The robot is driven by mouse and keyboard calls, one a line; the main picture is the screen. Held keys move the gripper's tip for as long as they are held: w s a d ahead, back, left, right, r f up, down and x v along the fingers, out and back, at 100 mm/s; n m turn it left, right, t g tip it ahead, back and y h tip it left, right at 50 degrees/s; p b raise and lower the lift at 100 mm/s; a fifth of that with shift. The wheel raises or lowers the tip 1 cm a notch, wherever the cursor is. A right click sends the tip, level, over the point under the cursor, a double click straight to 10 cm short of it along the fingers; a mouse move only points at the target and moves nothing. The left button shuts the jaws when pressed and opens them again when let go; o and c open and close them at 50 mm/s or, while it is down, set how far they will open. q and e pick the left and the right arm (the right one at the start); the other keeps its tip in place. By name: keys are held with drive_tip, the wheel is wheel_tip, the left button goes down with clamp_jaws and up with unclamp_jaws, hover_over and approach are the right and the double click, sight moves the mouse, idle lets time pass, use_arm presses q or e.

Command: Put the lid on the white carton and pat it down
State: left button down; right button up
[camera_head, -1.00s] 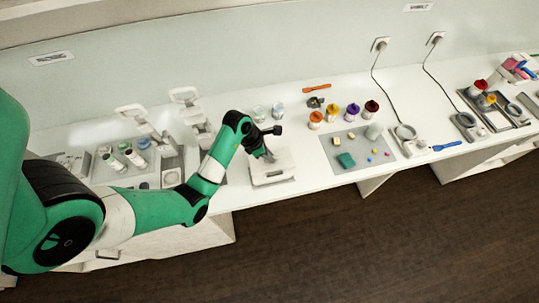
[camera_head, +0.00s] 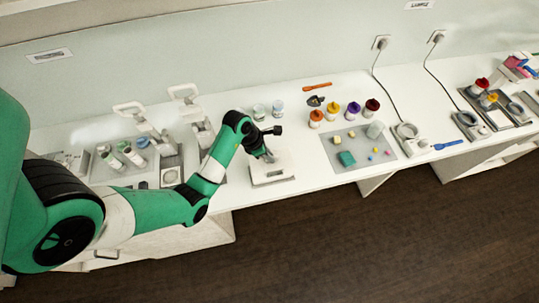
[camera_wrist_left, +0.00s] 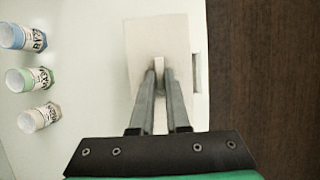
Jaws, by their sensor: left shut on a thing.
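The white carton (camera_head: 273,178) stands near the front edge of the counter, under my left gripper (camera_head: 268,159). In the left wrist view my left gripper (camera_wrist_left: 159,70) points down with its fingers shut on a narrow white tab. The tab stands on a flat, pale rectangular top, which looks like the lid (camera_wrist_left: 145,45). The fingers hide part of this top. I cannot tell whether the lid is seated flush on the carton or slightly above it. My right gripper is not in view.
Several bottles (camera_wrist_left: 32,79) stand left of the carton in the left wrist view. A grey mat (camera_head: 352,160) with small coloured blocks lies to the right, with several coloured-lid jars (camera_head: 333,111) behind it. The counter's front edge is close to the carton.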

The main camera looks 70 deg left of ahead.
use_arm(q)
drive_tip(key=shift+f, duration=0.25)
unclamp_jaws()
idle(0.7)
drive_tip(key=shift+r, duration=0.1)
drive_tip(key=shift+r+p, duration=3.5)
drive_tip(key=shift+p, duration=0.05)
